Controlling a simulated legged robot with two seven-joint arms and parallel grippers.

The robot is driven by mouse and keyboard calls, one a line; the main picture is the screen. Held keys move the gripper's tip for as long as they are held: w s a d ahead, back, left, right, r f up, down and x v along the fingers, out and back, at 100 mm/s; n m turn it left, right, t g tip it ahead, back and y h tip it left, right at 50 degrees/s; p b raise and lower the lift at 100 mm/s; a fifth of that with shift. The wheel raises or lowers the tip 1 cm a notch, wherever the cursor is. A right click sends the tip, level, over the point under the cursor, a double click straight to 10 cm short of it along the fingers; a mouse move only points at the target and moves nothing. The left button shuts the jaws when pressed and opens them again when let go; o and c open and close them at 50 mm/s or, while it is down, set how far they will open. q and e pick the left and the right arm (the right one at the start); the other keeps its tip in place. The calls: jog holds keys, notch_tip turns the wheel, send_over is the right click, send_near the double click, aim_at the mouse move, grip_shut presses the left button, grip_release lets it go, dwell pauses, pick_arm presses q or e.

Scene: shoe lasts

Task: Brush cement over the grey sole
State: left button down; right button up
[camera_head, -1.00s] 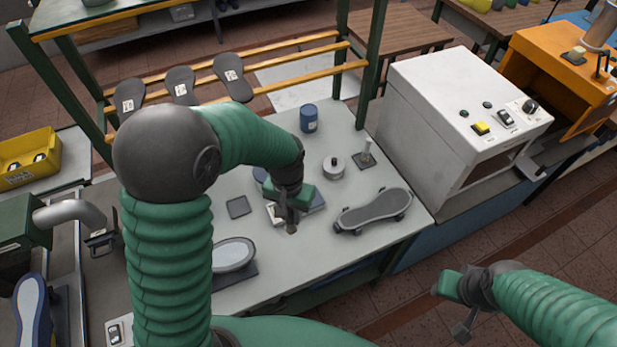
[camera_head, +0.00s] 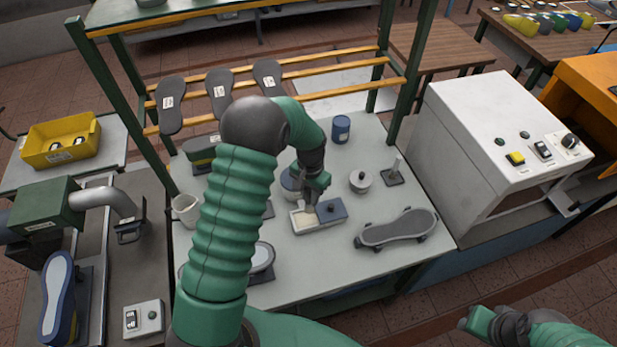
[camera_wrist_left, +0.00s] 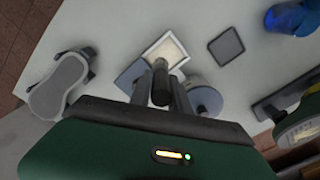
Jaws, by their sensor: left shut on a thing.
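The grey sole (camera_head: 398,227) lies face up on a low stand at the table's front right; it also shows at the left of the left wrist view (camera_wrist_left: 58,84). My left gripper (camera_head: 314,192) is shut on a brush (camera_wrist_left: 161,84), its dark handle between the fingers. The brush tip points down at the cream-filled part of a cement tray (camera_head: 304,221); whether it touches the cement cannot be told. The tray's blue-grey lid part sits at its right.
A lidded round tin (camera_head: 360,182), a small post on a base (camera_head: 394,172) and a blue jar (camera_head: 341,129) stand behind the sole. A white machine (camera_head: 490,150) stands to the right. Dark soles hang on a rack (camera_head: 270,61) behind. Bare table separates tray and sole.

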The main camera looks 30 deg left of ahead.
aim_at(308, 206)
pick_arm(q)
jog(key=shift+w+a+f, duration=0.15)
jog(key=shift+a, duration=0.45)
jog(key=shift+a+f+b, duration=0.1)
jog(key=shift+f+b, duration=0.4)
jog(key=shift+f, duration=0.1)
jog(key=f+b, duration=0.2)
jog(key=f, duration=0.1)
jog(key=f+b, duration=0.1)
jog(key=shift+d+f+b, duration=0.3)
jog(key=shift+d, duration=0.1)
jog(key=shift+f, duration=0.1)
jog(key=shift+a, duration=0.1)
jog(key=shift+a, duration=0.2)
jog(key=shift+d, duration=0.2)
jog(key=shift+a+f, duration=0.1)
jog(key=shift+f, duration=0.2)
